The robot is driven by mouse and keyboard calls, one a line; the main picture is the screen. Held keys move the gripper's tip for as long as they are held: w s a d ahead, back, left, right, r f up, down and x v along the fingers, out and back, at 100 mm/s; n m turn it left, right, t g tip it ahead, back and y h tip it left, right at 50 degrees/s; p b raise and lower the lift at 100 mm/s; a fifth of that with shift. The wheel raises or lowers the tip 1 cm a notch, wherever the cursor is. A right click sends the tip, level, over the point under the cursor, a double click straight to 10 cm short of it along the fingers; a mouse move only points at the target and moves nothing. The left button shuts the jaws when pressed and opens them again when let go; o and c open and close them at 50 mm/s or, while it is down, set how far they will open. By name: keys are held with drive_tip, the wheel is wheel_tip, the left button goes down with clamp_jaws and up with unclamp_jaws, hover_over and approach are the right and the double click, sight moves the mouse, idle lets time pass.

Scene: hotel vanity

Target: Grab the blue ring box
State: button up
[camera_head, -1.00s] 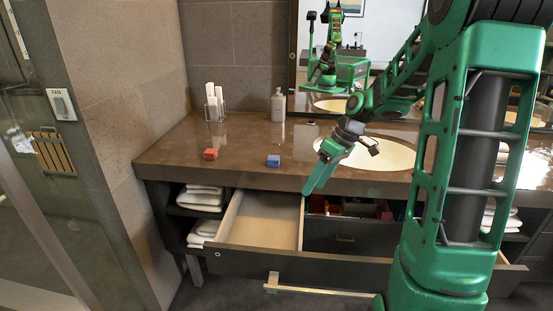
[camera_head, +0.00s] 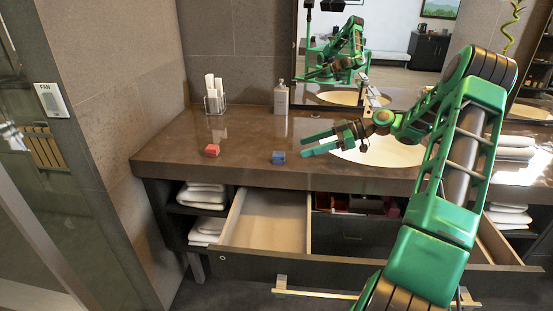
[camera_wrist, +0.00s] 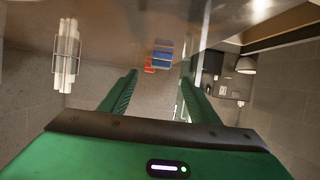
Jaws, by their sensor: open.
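The blue ring box (camera_head: 278,157) is a small blue block on the brown counter, near its front edge and left of the sink. My gripper (camera_head: 303,145) is open and empty. It is just right of the blue box in the head view, with its fingers pointing left toward it. In the wrist view the blue box (camera_wrist: 162,57) shows ahead, beyond and between the two green fingers (camera_wrist: 148,90). A red box (camera_head: 212,150) sits farther left on the counter; it also shows beside the blue one in the wrist view (camera_wrist: 149,65).
A wire holder with white rolls (camera_head: 215,97) and a pale bottle (camera_head: 281,99) stand at the back of the counter. The sink (camera_head: 385,152) is under my arm. An open drawer (camera_head: 265,222) juts out below the counter. Counter between the boxes is clear.

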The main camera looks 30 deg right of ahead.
sight(282, 154)
drive_tip(key=x, duration=0.4)
drive_tip(key=shift+f, duration=0.15)
drive_tip(key=shift+r+x, duration=0.1)
drive_tip(key=shift+x, duration=1.25)
drive_tip(key=shift+r+x, duration=0.15)
drive_tip(key=shift+x, duration=1.2)
drive_tip(key=shift+a, duration=0.15)
drive_tip(key=shift+c, duration=0.3)
drive_tip(key=c, duration=1.1)
